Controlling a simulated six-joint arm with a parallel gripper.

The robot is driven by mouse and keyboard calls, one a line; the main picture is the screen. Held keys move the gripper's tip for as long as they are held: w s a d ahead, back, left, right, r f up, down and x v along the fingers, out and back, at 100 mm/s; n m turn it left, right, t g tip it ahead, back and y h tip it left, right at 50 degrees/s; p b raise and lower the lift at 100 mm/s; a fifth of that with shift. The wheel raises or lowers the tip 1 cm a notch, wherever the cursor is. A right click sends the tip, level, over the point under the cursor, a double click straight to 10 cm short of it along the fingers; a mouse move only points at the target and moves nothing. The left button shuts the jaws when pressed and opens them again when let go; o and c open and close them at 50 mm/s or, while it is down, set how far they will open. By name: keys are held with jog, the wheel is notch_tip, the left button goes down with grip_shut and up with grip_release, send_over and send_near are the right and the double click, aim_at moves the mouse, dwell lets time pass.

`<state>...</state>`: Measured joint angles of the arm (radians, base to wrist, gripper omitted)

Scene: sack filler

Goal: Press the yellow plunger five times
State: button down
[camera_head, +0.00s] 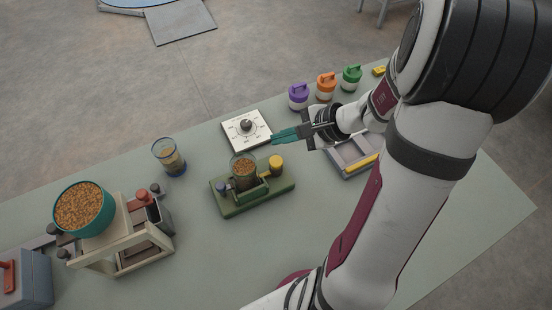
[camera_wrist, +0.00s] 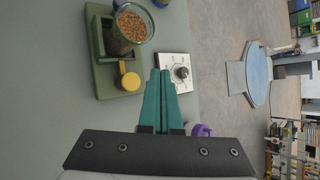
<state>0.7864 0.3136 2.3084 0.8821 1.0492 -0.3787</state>
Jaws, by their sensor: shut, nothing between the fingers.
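The yellow plunger (camera_head: 276,165) is a round knob at the right end of a green device (camera_head: 228,207) on the table. A clear cup (camera_head: 243,167) of brown grains stands beside it on the same device. In the wrist view the yellow plunger (camera_wrist: 130,81) shows left of my fingers, with the green device (camera_wrist: 107,88) around it. My gripper (camera_head: 275,137) has teal fingers, shut and empty, behind and above the plunger and apart from it. The fingers also show in the wrist view (camera_wrist: 159,75).
A white dial panel (camera_head: 233,140) lies just left of my fingertips. Purple, orange and green lidded jars (camera_head: 298,97) stand at the back. A grey tray (camera_head: 343,166) sits to the right. A glass (camera_head: 167,158) and a stand with a grain bowl (camera_head: 84,208) are on the left.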

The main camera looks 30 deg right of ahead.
notch_tip(320, 180, up, 3)
jog(key=shift+r, duration=0.1)
jog(key=shift+f, duration=0.2)
send_near(273, 159)
jog(key=shift+w+a+f, duration=0.7)
jog(key=shift+w+a, duration=0.15)
jog(key=shift+w, duration=0.1)
jog(key=shift+w+a+f, duration=0.65)
jog(key=shift+w+a, duration=0.2)
jog(key=shift+w, duration=0.05)
jog(key=shift+f, duration=0.1)
dwell(0.6)
jog(key=shift+f, duration=0.3)
jog(key=shift+f, duration=0.7)
dwell(0.6)
jog(key=shift+r, duration=1.1)
